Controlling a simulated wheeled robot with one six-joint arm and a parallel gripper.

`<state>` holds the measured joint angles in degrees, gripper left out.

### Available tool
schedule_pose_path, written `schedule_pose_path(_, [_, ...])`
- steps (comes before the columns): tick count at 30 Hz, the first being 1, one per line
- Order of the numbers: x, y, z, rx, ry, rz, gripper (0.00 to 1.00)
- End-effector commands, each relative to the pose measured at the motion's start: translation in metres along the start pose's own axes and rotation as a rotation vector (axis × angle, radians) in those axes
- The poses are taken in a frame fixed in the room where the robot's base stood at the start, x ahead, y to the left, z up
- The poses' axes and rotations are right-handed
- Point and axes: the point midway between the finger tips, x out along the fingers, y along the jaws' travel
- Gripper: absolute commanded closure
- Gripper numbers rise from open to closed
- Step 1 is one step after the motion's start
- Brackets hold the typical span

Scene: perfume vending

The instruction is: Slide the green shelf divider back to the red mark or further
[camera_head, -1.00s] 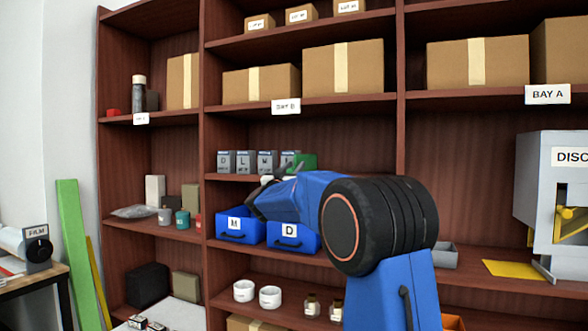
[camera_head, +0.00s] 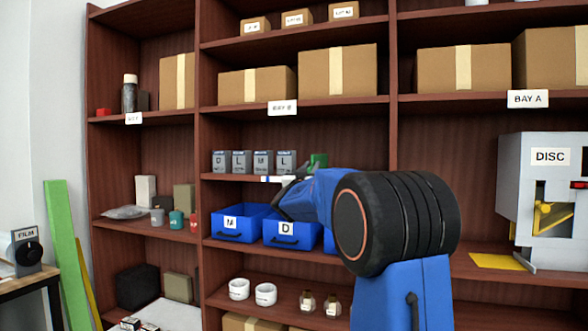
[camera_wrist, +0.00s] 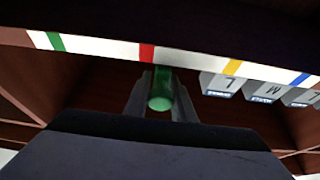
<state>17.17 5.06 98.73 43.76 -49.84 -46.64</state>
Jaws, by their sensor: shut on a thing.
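The green divider (camera_head: 318,160) stands on the middle shelf, right of a row of grey boxes (camera_head: 241,161), partly hidden by my arm. In the wrist view the divider (camera_wrist: 160,92) is between the two fingers of my gripper (camera_wrist: 160,104), which is shut on it. A white strip (camera_wrist: 100,47) along the shelf edge carries green, red, yellow and blue marks. The red mark (camera_wrist: 147,53) is just left of the divider in this flipped view, close to it. The yellow mark (camera_wrist: 232,67) is further right, by the boxes. In the head view my gripper (camera_head: 296,176) is mostly hidden.
Blue bins (camera_head: 290,232) marked M and D sit on the shelf below, close under my arm. Cardboard boxes (camera_head: 338,71) fill the shelf above. A grey DISC machine (camera_head: 540,200) stands at the right.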

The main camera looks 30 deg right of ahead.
Motion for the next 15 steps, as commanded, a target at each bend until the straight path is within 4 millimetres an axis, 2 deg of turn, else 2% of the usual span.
schedule_pose_path(1, [0.001, 0.013, 0.0, -0.002, 0.0, 0.003, 1.0])
schedule_pose_path(9, [0.001, 0.072, 0.0, -0.002, 0.0, 0.003, 1.0])
schedule_pose_path(15, [0.001, 0.104, 0.001, -0.001, -0.001, 0.002, 1.0])
